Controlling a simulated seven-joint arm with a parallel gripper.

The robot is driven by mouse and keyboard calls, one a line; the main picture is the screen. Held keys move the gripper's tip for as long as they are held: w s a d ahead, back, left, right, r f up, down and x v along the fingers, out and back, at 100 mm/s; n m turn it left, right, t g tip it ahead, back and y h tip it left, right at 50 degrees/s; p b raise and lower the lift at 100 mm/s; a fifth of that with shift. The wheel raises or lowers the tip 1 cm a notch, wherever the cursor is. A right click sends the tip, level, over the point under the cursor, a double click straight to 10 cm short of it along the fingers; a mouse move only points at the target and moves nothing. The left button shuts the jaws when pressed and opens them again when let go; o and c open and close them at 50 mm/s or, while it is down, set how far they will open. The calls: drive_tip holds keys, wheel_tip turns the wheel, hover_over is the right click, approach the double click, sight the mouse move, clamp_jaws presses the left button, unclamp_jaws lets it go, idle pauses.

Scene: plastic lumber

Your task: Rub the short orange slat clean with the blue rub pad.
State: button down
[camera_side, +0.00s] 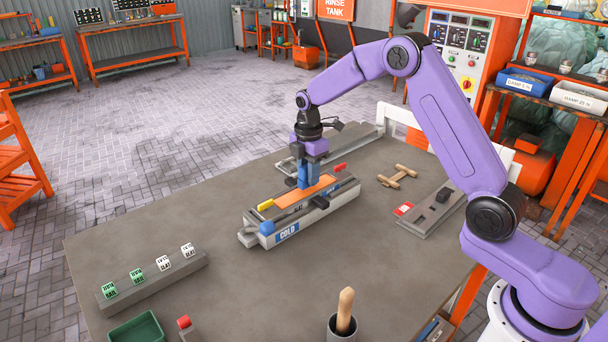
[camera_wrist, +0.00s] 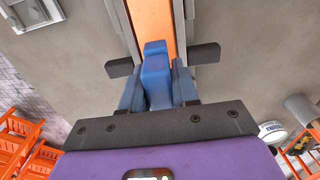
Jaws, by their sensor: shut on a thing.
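The short orange slat (camera_side: 292,198) lies lengthwise in the grey holder marked COLD (camera_side: 262,239) near the middle of the table. It also shows in the wrist view (camera_wrist: 154,22), running away beneath my gripper. My gripper (camera_side: 304,176) points down over the slat and is shut on the blue rub pad (camera_wrist: 156,75). In the side view, the pad (camera_side: 303,182) is at the slat's top face; whether it touches is hard to tell. The pad's underside is hidden.
The holder has a yellow block (camera_side: 265,205) and a red block (camera_side: 340,167) at its ends. Wooden pieces (camera_side: 398,176), a grey plate (camera_side: 430,214), a labelled cube rack (camera_side: 150,280), a green tray (camera_side: 137,331) and a cup (camera_side: 342,328) stand around.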

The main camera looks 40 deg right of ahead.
sight(302, 181)
drive_tip(key=shift+d, duration=2.9)
drive_tip(key=shift+f, duration=0.7)
drive_tip(key=shift+a, duration=0.15)
drive_tip(key=shift+a, duration=1.25)
drive_tip(key=shift+a, duration=0.65)
drive_tip(key=shift+s+a+f, duration=0.1)
drive_tip(key=shift+a, duration=0.95)
drive_tip(key=shift+s+a+f, duration=0.1)
drive_tip(key=shift+a, duration=0.95)
drive_tip(key=shift+w+a+r, duration=0.1)
drive_tip(key=shift+a+r, duration=0.05)
drive_tip(key=shift+a, duration=0.5)
drive_tip(key=shift+w+a+r, duration=0.1)
drive_tip(key=shift+a+r, duration=0.05)
drive_tip(key=shift+a, duration=0.5)
drive_tip(key=shift+a, duration=0.1)
